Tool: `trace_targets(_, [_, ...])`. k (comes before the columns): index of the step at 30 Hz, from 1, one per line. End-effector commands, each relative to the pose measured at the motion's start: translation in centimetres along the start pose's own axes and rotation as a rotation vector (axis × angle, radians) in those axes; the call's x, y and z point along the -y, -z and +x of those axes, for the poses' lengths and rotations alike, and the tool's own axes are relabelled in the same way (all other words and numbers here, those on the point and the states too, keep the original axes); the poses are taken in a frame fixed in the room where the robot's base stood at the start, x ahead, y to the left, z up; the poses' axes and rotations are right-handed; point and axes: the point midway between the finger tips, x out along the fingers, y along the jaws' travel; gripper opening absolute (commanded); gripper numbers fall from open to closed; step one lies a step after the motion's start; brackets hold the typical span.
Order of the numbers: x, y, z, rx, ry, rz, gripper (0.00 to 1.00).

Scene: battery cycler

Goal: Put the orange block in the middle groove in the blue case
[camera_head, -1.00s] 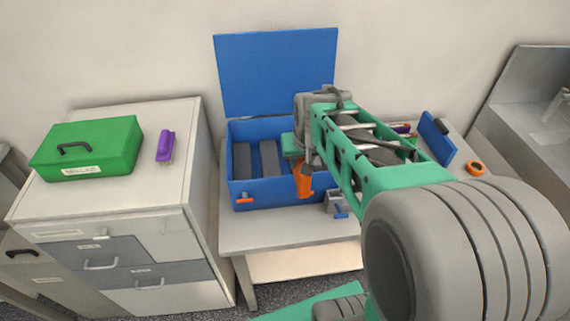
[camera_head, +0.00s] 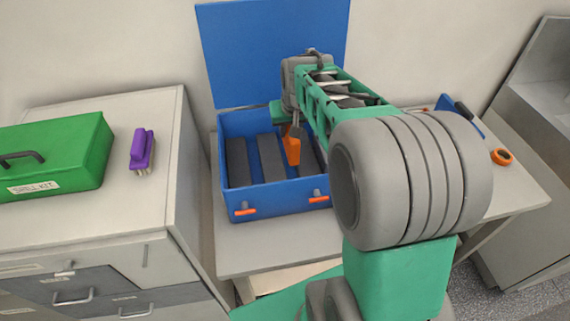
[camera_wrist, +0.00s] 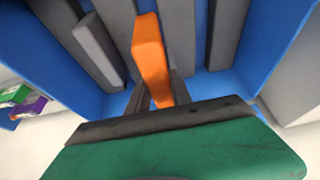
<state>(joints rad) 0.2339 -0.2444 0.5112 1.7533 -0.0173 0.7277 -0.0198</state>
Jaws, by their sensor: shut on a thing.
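The orange block (camera_head: 292,147) hangs from my gripper (camera_head: 291,129) over the inside of the open blue case (camera_head: 275,200). In the wrist view the orange block (camera_wrist: 150,55) is held between the two dark fingers of my gripper (camera_wrist: 160,90), its long end pointing away from them. In the head view it appears between the middle grey bar (camera_head: 271,158) and the right grey bar (camera_head: 311,160), partly overlapping the gap between them. In the wrist view it looks nearly in line with a blue gap between grey bars. I cannot tell its height above the floor.
The case's blue lid (camera_head: 270,50) stands open behind. My arm covers the case's right side. A grey cabinet to the left holds a green box (camera_head: 60,155) and a purple brush (camera_head: 142,150). An orange-and-black round item (camera_head: 501,157) lies on the table (camera_head: 240,255) at right.

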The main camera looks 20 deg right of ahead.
Motion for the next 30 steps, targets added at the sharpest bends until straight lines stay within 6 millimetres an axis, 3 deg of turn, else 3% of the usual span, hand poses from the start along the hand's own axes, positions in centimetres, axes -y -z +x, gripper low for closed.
trace_targets(6, [0.1,-1.9,4.1,0.006,0.001,-0.002,0.00])
trace_targets(15, [0.0,-3.6,8.3,0.003,0.000,-0.001,0.00])
trace_targets(26, [0.0,-3.8,9.0,0.001,0.000,0.000,0.00])
trace_targets(27, [0.0,-3.7,8.8,0.001,0.000,0.000,0.30])
trace_targets(30, [0.0,-3.7,8.8,0.001,0.000,0.000,0.38])
